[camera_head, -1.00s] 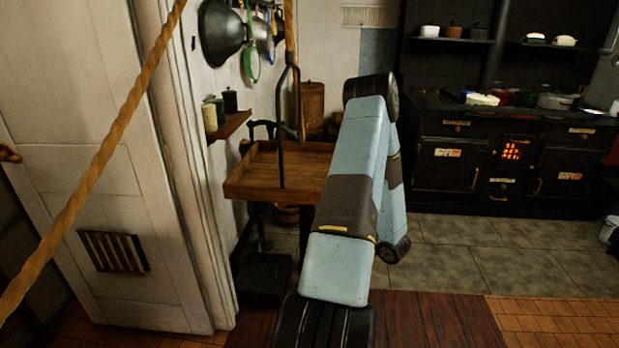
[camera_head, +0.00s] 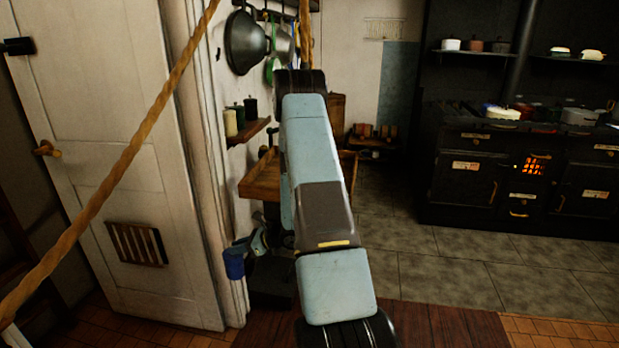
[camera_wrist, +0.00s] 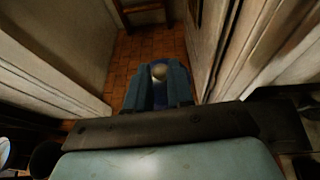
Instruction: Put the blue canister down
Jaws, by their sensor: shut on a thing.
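The blue canister (camera_head: 235,264) hangs in the air in front of the open white door's right edge, left of my arm. My gripper (camera_head: 247,249) is shut on it, reaching in from the right. In the wrist view the blue canister (camera_wrist: 158,71) sits between the two blue-grey fingers of my gripper (camera_wrist: 160,88), seen from behind, with a pale round knob on it. A red-brown tiled floor shows beyond it. The fingers hide much of its sides.
A wooden tray-like table (camera_head: 262,184) stands behind my arm. A small wall shelf (camera_head: 248,131) holds several jars. A white door (camera_head: 120,180) and a rope (camera_head: 120,150) are at left. The black stove (camera_head: 520,165) is at right. Grey floor tiles (camera_head: 470,270) are clear.

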